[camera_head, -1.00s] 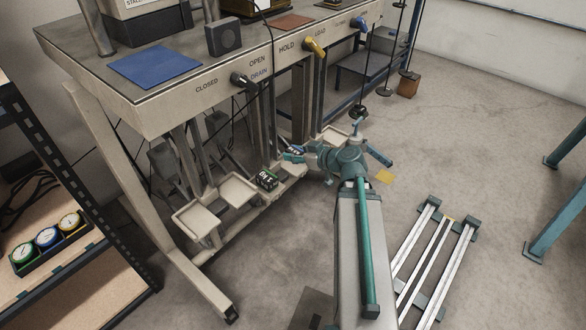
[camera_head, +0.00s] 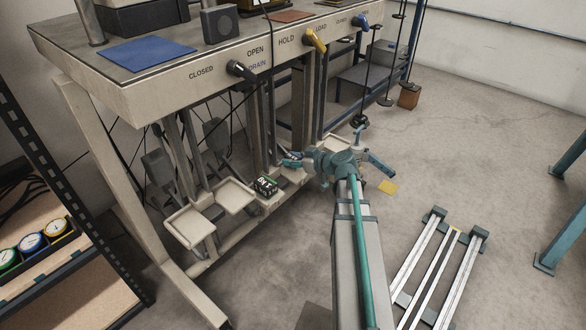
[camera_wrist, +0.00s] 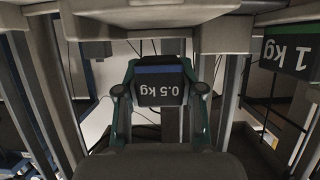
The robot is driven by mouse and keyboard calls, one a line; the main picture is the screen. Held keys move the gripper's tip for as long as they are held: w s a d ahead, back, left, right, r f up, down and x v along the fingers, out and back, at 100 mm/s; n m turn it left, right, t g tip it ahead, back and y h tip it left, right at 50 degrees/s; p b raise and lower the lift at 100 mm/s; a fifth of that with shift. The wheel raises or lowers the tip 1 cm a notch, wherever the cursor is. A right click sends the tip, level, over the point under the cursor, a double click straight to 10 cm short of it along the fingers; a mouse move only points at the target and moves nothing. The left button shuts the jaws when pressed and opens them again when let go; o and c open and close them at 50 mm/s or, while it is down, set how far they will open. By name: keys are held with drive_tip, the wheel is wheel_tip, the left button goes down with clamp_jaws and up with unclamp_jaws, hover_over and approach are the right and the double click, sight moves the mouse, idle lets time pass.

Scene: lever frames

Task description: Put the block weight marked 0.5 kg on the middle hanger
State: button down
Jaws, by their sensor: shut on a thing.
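The 0.5 kg block (camera_wrist: 160,92), dark with a blue band, is between the two fingers of my gripper (camera_wrist: 160,90) in the wrist view. In the head view my gripper (camera_head: 291,161) is under the bench, just beyond and right of the 1 kg block (camera_head: 266,186). That black and green block also shows at the upper right of the wrist view (camera_wrist: 288,50). Pale hanger trays stand in a row under the bench: two at the left (camera_head: 188,230) (camera_head: 235,196) and one at the right (camera_head: 334,143). My arm partly hides the row. I cannot tell whether the held block touches a tray.
Bench legs and upright bars crowd around my gripper. A low rail frame (camera_head: 440,262) lies on the floor at the right. A shelf with gauges (camera_head: 30,243) stands at the left.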

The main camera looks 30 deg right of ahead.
drive_tip(key=shift+s+f+b, duration=0.1)
drive_tip(key=shift+f+b, duration=0.4)
drive_tip(key=shift+f, duration=0.8)
drive_tip(key=shift+f, duration=0.15)
drive_tip(key=c, duration=1)
unclamp_jaws()
